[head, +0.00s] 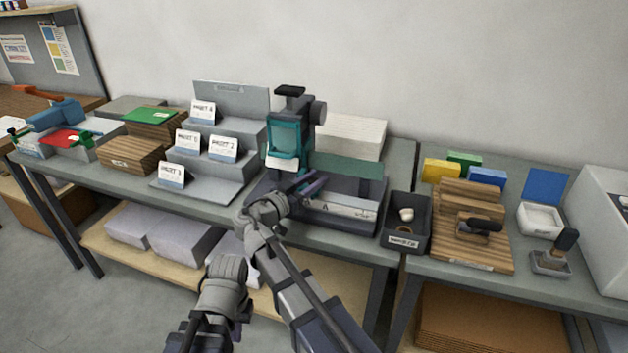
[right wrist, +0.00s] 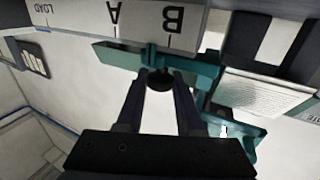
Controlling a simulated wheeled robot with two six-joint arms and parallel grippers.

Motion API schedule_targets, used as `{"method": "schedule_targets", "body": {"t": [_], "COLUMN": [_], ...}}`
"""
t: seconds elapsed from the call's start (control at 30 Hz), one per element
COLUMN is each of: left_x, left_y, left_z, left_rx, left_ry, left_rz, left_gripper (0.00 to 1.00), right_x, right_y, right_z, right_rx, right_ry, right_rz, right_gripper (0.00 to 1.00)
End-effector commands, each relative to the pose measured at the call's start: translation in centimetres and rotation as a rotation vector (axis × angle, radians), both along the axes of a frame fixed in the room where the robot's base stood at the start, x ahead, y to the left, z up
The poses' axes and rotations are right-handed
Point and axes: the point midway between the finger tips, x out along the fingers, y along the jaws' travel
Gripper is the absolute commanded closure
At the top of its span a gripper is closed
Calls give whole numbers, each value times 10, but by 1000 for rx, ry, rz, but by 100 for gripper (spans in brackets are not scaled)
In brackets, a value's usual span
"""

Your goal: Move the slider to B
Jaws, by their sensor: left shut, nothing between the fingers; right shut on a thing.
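The pad printer (head: 290,135) with its teal carriage stands in the middle of the bench. Its pale front scale (head: 340,207) carries LOAD, A and B; in the right wrist view the scale (right wrist: 140,20) appears upside down. The slider is teal with a dark round knob (right wrist: 160,82). Its narrow pointer (right wrist: 150,52) lies between A and B, nearer B. My right gripper (head: 318,180) is shut on the knob; its fingers show on both sides of it in the right wrist view (right wrist: 160,85). My left gripper (head: 228,268) is low in front of the bench, empty, its fingertips hidden.
A dark bin (head: 405,225) stands right of the printer, and a wooden board (head: 480,255) with a stamp lies beyond it. A grey stepped stand (head: 215,180) with cards is on the left. Paper stacks (head: 175,238) lie on the shelf below.

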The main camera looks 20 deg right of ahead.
Motion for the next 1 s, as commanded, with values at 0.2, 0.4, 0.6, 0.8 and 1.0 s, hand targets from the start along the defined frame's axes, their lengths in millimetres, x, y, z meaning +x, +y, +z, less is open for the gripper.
{"method": "schedule_targets", "body": {"t": [0.2,0.4,0.6,0.8,1.0], "left_x": [0,0,0,0,0], "left_y": [0,0,0,0,0], "left_z": [0,0,0,0,0], "left_rx": [0,0,0,0,0], "left_ry": [0,0,0,0,0], "left_rz": [0,0,0,0,0], "left_gripper": [100,100,100,100,100], "right_x": [0,0,9,8,8], "right_y": [0,0,12,13,13], "right_z": [0,0,0,0,0], "right_rx": [0,0,1,1,1], "right_ry": [0,0,1,1,1], "right_rz": [0,0,2,1,1], "right_gripper": [100,100,100,100,47]}}
